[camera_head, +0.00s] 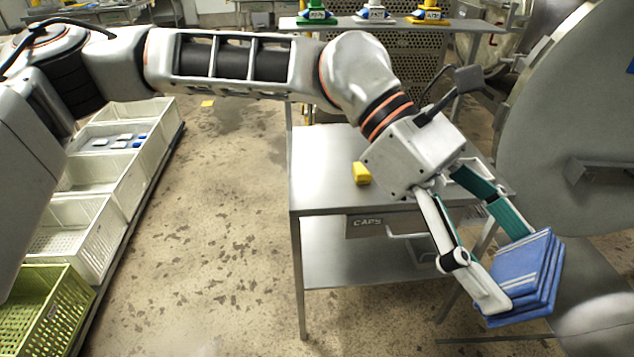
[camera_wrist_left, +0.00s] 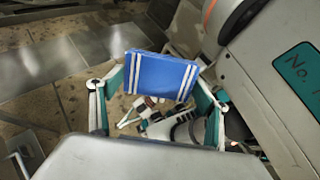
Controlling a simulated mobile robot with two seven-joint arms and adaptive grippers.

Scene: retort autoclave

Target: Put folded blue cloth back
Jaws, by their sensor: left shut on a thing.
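The folded blue cloth (camera_head: 524,277) with white stripes is held at the lower right of the head view. My left gripper (camera_head: 512,268) is shut on it, one finger on each side. The cloth hangs tilted in the air to the right of the steel table, in front of the large round metal door. In the left wrist view the cloth (camera_wrist_left: 160,76) sits between the two fingertips.
A steel table (camera_head: 318,188) with a "CAPS" drawer carries a yellow block (camera_head: 361,173). The round metal door (camera_head: 560,130) stands close on the right. White crates (camera_head: 75,235) and a green crate (camera_head: 40,305) line the left. A back shelf (camera_head: 470,24) holds several coloured items. Open floor lies between crates and table.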

